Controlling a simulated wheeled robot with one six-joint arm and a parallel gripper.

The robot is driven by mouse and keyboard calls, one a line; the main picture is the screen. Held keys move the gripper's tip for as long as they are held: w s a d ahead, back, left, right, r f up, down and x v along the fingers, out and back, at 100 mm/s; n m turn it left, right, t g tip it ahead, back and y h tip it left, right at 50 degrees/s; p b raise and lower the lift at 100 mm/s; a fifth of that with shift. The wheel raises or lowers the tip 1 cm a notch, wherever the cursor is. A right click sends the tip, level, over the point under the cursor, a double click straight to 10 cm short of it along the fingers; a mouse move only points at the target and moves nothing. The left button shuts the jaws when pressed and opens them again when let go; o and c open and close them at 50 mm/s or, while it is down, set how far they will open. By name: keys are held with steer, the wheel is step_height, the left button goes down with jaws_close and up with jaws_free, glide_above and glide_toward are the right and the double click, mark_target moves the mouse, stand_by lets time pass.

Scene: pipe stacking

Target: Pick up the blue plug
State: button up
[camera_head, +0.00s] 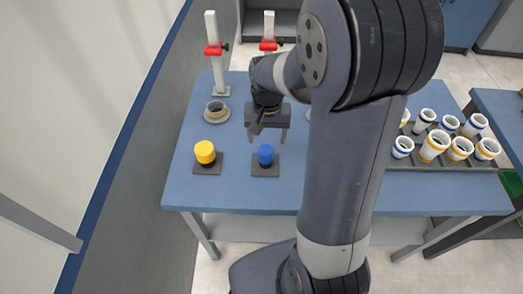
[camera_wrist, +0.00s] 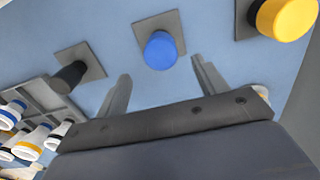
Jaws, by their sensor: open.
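The blue plug (camera_head: 265,153) stands upright on a dark square base (camera_head: 265,171) near the front of the blue table. It also shows in the wrist view (camera_wrist: 161,50), a little beyond my fingertips and between their lines. My gripper (camera_head: 268,138) is above the table, behind the plug in the head view. In the wrist view my gripper (camera_wrist: 160,78) has its two fingers wide apart with nothing between them. The fingers look apart from the plug.
A yellow plug (camera_head: 205,152) on its own base stands left of the blue one. A black plug (camera_wrist: 69,76) on a base shows in the wrist view. A ringed pipe piece (camera_head: 217,111), a stand with a red clamp (camera_head: 213,50) and a tray of pipes (camera_head: 434,177) are also on the table.

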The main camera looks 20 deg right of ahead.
mark_target(266, 150)
step_height(266, 150, down, 8)
steer(key=shift+s+a+f+p, duration=0.1)
steer(key=shift+f+p, duration=0.05)
steer(key=shift+p, duration=0.15)
stand_by(0.3)
steer(key=c, duration=1.1)
step_height(266, 150, up, 10)
steer(key=shift+r, duration=0.1)
